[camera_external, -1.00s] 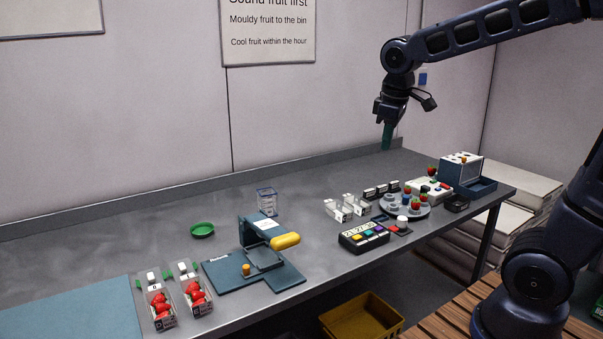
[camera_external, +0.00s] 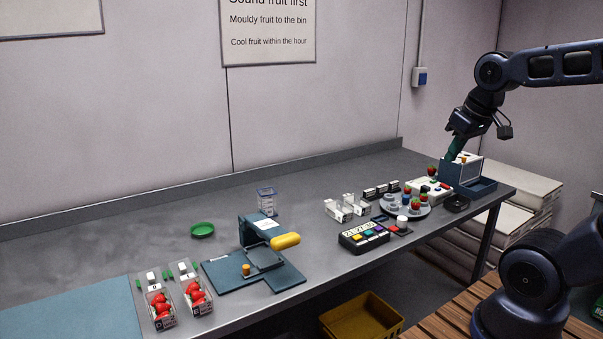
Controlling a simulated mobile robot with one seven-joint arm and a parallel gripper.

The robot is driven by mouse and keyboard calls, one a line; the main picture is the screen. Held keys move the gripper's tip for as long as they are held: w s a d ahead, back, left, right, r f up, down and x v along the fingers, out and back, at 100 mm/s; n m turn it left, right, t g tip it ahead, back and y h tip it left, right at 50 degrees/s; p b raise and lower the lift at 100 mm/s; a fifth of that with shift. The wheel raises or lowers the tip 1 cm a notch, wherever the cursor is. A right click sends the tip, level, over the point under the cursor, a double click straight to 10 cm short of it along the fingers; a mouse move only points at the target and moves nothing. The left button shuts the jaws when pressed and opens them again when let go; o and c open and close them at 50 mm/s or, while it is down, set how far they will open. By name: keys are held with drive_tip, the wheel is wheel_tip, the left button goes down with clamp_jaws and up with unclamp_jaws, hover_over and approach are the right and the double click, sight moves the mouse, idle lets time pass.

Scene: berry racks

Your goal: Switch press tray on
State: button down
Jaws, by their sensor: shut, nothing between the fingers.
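A dark blue box-shaped unit (camera_external: 461,175) with a pale top stands at the right end of the bench, with a low blue tray (camera_external: 483,187) at its front right. A small orange knob (camera_external: 464,156) shows on its top. My gripper (camera_external: 451,157), with green fingers, is shut and empty. It points down at the left part of this unit's top; whether it touches cannot be told. A blue press (camera_external: 252,232) with a yellow handle (camera_external: 285,241) stands mid-bench, far from my gripper. Which unit the press tray belongs to is unclear, and no switch state is readable.
Berry punnets (camera_external: 160,307) are at front left. The rear bench is largely clear. A wall switch (camera_external: 420,77) hangs behind.

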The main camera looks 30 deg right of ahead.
drive_tip(key=w+a+n+g+h, duration=0.1)
drive_tip(key=w+a+n+g, duration=0.5)
drive_tip(key=w+a, duration=1.75)
drive_tip(key=w+a+f+n+h, duration=0.1)
drive_tip(key=a+f+n, duration=0.2)
drive_tip(key=a+f, duration=0.55)
drive_tip(key=w+a+f+n+h, duration=0.1)
drive_tip(key=w+a+f+n, duration=0.3)
drive_tip(key=a, duration=0.8)
drive_tip(key=s+a+f+n+h, duration=0.1)
drive_tip(key=a+f+n, duration=0.1)
drive_tip(key=a+f, duration=0.7)
drive_tip(key=shift+t, duration=0.3)
drive_tip(key=x, duration=0.8)
drive_tip(key=shift+a+f, duration=0.15)
drive_tip(key=d, duration=0.3)
drive_tip(key=shift+s+f, duration=0.1)
drive_tip(key=shift+s, duration=0.2)
drive_tip(key=shift+s+d, duration=0.1)
drive_tip(key=shift+d, duration=0.4)
drive_tip(key=shift+d, duration=0.1)
